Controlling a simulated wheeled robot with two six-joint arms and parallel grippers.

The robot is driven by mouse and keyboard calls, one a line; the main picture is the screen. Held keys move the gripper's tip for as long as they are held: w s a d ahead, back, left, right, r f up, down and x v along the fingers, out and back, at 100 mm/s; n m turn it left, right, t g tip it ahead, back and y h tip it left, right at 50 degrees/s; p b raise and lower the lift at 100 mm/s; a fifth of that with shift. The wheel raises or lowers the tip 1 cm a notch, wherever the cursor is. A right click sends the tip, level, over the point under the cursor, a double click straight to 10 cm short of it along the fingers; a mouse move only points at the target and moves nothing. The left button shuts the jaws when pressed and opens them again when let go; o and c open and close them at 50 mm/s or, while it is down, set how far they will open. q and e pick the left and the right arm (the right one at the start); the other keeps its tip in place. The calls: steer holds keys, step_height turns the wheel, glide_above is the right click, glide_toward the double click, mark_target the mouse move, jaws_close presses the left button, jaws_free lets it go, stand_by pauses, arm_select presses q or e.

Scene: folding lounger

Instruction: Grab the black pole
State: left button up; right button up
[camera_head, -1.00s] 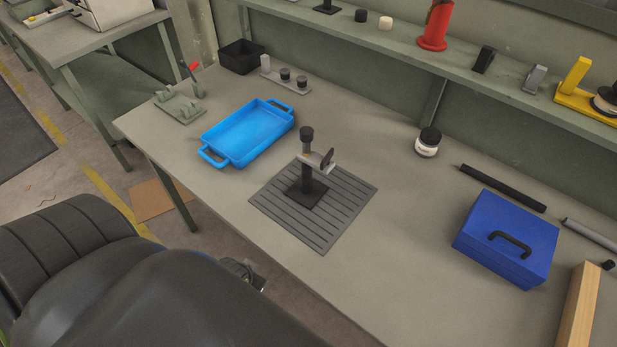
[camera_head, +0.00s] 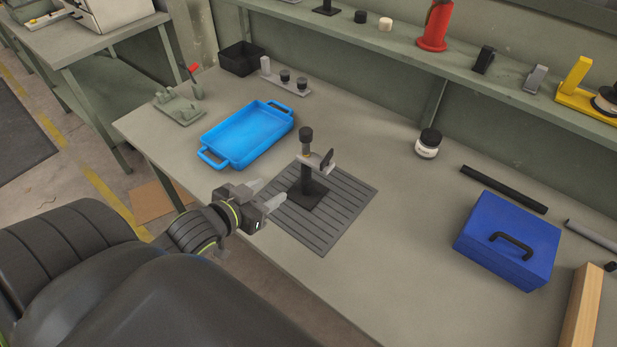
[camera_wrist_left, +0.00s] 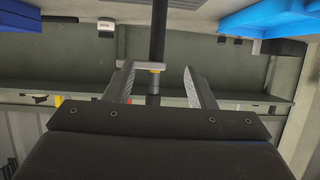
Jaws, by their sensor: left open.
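An upright black pole (camera_head: 307,178) stands on a square black base (camera_head: 307,195), with a dark knob (camera_head: 306,134) on top and a light grey bracket (camera_head: 317,163) near its upper end. My left gripper (camera_head: 273,190) is open and empty, to the left of the pole with its fingers towards it. In the left wrist view the scene appears upside down. There the pole (camera_wrist_left: 159,28) comes down from the top edge, in line with the gap between the open fingers (camera_wrist_left: 158,70). Contact is not visible. My right gripper is out of view.
The stand is on a grey ribbed mat (camera_head: 345,205). A blue tray (camera_head: 240,137) lies behind left. A separate black bar (camera_head: 503,189) and a blue box (camera_head: 507,238) lie to the right, beyond clear tabletop. A white jar (camera_head: 427,146) stands farther back.

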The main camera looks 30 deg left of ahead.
mark_target(302, 171)
arm_select(q)
steer(key=x, duration=1.1)
steer(key=shift+w+p, duration=0.4)
steer(key=shift+w, duration=0.05)
steer(key=shift+w+d, duration=0.1)
steer(key=shift+w, duration=0.35)
steer(key=shift+r+p+x, duration=0.1)
steer(key=shift+p+x, duration=0.25)
steer(key=shift+x, duration=0.8)
steer(key=shift+r+p+x, duration=0.15)
steer(key=shift+p+x, duration=0.2)
steer(key=shift+x, duration=0.75)
steer(key=shift+d, duration=0.15)
steer(key=shift+w, duration=0.1)
jaws_close()
